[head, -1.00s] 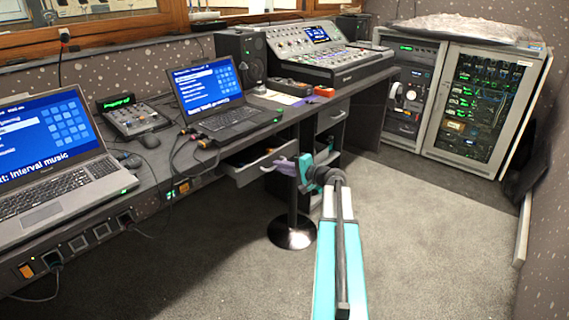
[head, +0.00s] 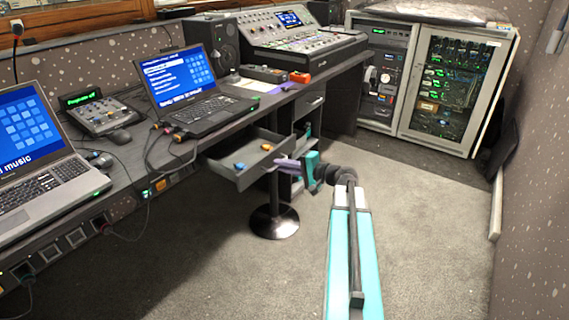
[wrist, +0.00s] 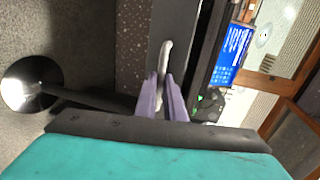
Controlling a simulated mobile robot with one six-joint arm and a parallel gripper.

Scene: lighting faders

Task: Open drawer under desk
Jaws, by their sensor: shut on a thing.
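The drawer under the desk (head: 262,172) stands partly pulled out below the laptop in the middle of the desk. Its inside shows, with a blue item (head: 240,166) and an orange item (head: 266,147) in it. My gripper (head: 286,165) is at the drawer's front, with its purple fingers reaching the handle. In the wrist view the pale bar handle (wrist: 165,55) runs between the two fingers (wrist: 165,98), which are shut on it. In the head view the handle is mostly hidden by the fingers.
The desk's round post foot (head: 274,222) stands on the carpet below the drawer. A rack cabinet (head: 455,85) stands at the back. The carpet right of my arm is clear.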

